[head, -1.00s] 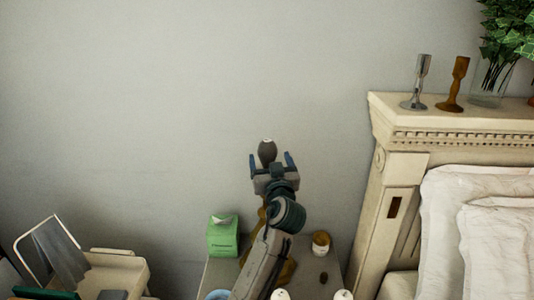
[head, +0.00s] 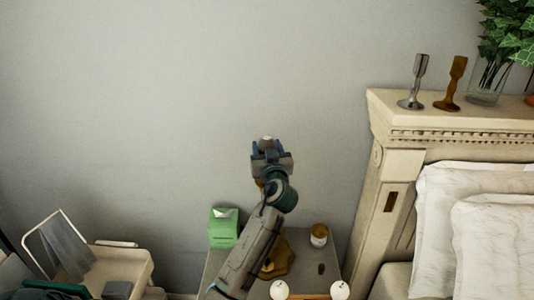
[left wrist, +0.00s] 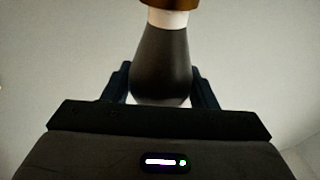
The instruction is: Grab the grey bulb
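The grey bulb (left wrist: 161,62) is dark and pear-shaped, with a pale neck meeting a brown socket (left wrist: 170,4) at the top of the left wrist view. Its round end lies between the two fingers of my left gripper (left wrist: 161,85), one on each side. The gaps to the fingers look very small, and I cannot tell whether they touch the bulb. In the head view my left gripper (head: 269,148) stands in front of the wall and hides most of the bulb. The brown lamp base (head: 278,258) shows behind my arm. My right gripper is not in view.
A nightstand (head: 218,265) below carries a green box (head: 223,230), a small jar (head: 319,236) and white round things (head: 340,290). A bed with a carved headboard (head: 450,118) is at the right. A pale cart (head: 115,270) stands lower left.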

